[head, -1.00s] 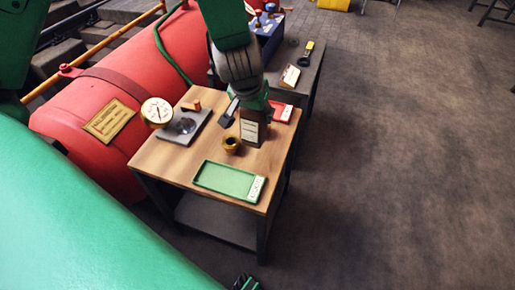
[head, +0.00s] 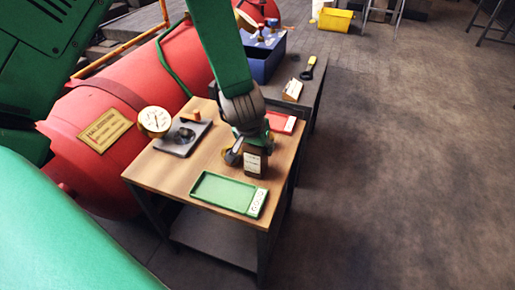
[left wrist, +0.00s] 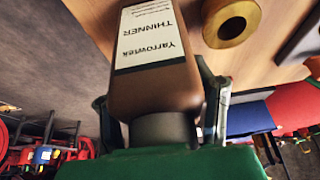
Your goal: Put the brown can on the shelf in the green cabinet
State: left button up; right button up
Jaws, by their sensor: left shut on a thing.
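The brown can (head: 256,164), with a white label reading "Yarrowtex THINNER", is at the right side of the wooden workbench in the head view. It fills the middle of the left wrist view (left wrist: 160,85), dark cap towards my palm. My left gripper (head: 245,148) comes down from above and is shut on the can near its top, fingers (left wrist: 162,112) on either side. I cannot tell whether the can's base touches the bench. No green cabinet or shelf can be made out. My right gripper is not in view.
The wooden bench (head: 170,171) holds a green tray (head: 222,192) in front of the can, a red tray (head: 283,122) behind and a grey plate (head: 183,138). A brass bush (left wrist: 230,22) stands close to the can. The floor (head: 400,180) on the right is clear.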

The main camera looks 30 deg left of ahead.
pick_arm(q)
jog(key=o, duration=1.5)
jog(key=shift+o, duration=0.2)
